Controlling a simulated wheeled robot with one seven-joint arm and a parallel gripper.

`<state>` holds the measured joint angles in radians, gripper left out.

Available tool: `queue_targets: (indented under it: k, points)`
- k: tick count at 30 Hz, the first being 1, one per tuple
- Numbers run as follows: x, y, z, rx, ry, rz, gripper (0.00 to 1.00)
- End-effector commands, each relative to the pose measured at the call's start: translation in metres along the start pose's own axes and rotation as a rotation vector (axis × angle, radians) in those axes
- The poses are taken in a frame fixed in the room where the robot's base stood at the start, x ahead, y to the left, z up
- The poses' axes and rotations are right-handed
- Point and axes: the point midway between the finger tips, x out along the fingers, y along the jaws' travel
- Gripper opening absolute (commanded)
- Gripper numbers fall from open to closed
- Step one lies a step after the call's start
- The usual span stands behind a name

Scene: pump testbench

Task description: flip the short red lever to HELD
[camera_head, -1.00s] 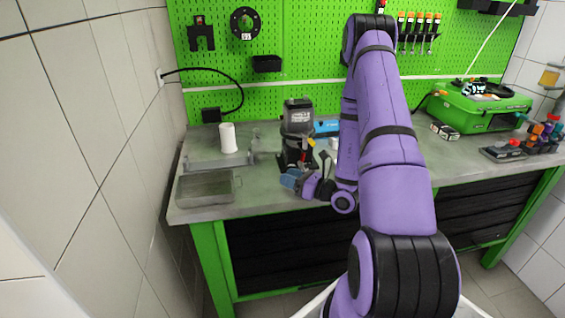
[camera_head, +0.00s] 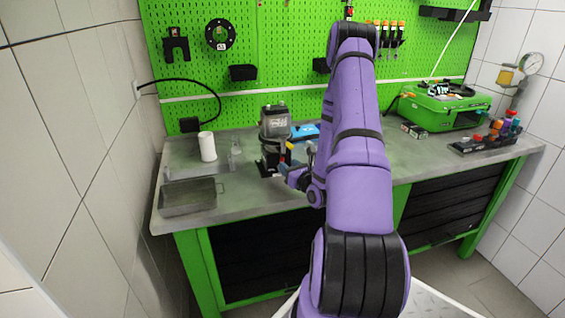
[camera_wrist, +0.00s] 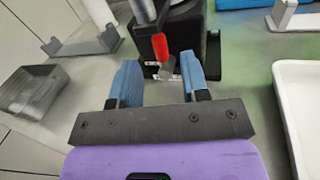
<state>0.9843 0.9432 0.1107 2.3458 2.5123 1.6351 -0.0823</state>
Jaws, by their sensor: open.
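The short red lever (camera_wrist: 160,47) shows in the wrist view on the black base of the pump (camera_head: 274,128). Its red grip points up in the picture, with a metal part below it. Small white labels on the base sit beside it, too small to read. My gripper (camera_wrist: 158,76) is open, its blue fingers apart, with the lever in line with the gap just beyond the fingertips. I see no contact. In the head view my gripper (camera_head: 289,170) is low at the pump's front right, and my arm hides part of this area.
A grey metal tray (camera_head: 188,196) and a white cylinder (camera_head: 207,147) stand left of the pump. A white tray (camera_wrist: 281,84) lies right of my gripper in the wrist view. A green case (camera_head: 440,112) stands farther right on the bench.

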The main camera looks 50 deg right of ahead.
Motion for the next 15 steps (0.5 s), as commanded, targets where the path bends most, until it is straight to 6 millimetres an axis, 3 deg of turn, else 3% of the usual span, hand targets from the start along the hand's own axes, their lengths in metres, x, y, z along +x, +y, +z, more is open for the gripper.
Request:
queue_targets:
  k: [6, 15]
  points:
    - [0.031, 0.001, 0.000, 0.000, -0.001, 0.002, 0.42]
    - [0.044, 0.000, 0.000, 0.001, 0.000, 0.000, 0.42]
